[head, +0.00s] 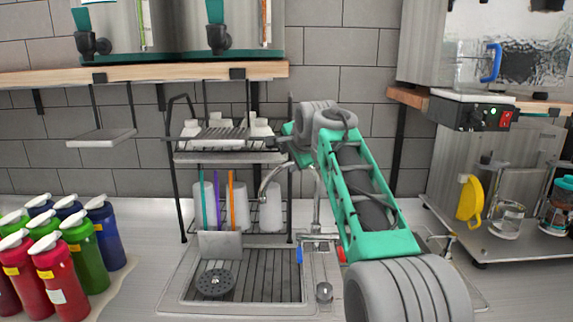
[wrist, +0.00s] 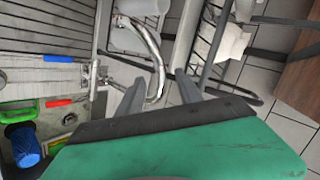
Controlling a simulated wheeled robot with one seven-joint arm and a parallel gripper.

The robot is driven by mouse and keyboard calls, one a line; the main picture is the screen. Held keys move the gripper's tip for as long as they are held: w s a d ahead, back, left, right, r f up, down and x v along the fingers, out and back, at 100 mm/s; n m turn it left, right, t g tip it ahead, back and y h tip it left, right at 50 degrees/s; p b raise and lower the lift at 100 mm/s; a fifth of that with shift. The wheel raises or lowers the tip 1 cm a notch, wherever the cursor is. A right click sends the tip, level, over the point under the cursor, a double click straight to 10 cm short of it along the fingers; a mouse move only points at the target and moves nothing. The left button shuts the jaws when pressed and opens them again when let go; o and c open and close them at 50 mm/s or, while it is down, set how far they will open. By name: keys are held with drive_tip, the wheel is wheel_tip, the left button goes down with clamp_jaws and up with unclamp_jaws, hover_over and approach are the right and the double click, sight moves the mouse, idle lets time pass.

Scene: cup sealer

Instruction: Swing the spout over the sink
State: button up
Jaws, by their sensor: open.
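In the wrist view the curved spout (wrist: 151,45) runs down to between my two fingers. My gripper (wrist: 160,78) is open, and nothing is clamped in it. In the head view my gripper is up by the rack, above the spout, partly hidden by my arm. The tap has a blue handle (head: 299,254) and a red handle (wrist: 59,58). Contact between fingers and spout cannot be told.
A black wire rack (head: 181,150) with white cups stands behind the sink, close to my gripper. A wooden shelf (head: 150,72) runs above.

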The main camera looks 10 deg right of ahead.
sight(286, 166)
drive_tip(key=p+x, duration=0.1)
drive_tip(key=x, duration=0.5)
drive_tip(key=shift+d+f, duration=0.1)
drive_tip(key=shift+f, duration=0.05)
drive_tip(key=shift+c, duration=0.4)
clamp_jaws()
idle(0.7)
